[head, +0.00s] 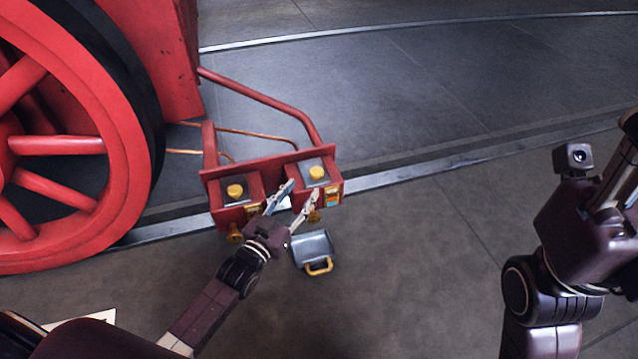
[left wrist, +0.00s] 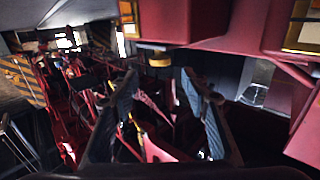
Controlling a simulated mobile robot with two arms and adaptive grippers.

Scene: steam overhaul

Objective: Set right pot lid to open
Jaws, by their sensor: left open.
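The right pot (head: 327,193) is a red box on a red bracket, with a grey lid (head: 306,167) and a yellow knob (head: 317,172) on top. The lid appears to lie flat on it. The left pot (head: 228,213) is similar, with its own yellow knob (head: 235,191). My left gripper (head: 299,193) is open and empty, its fingers in front of the gap between the pots and the right pot's front. Contact is unclear. The left wrist view shows its spread fingers (left wrist: 163,88) below dark red parts and a yellow round piece (left wrist: 155,59).
A large red wheel (head: 75,144) stands at left. A grey case with a yellow handle (head: 313,245) is below my left gripper. A red pipe (head: 265,97) runs behind the pots. A rail (head: 395,175) crosses the floor. Floor right of the pots is clear. My right arm stands at right.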

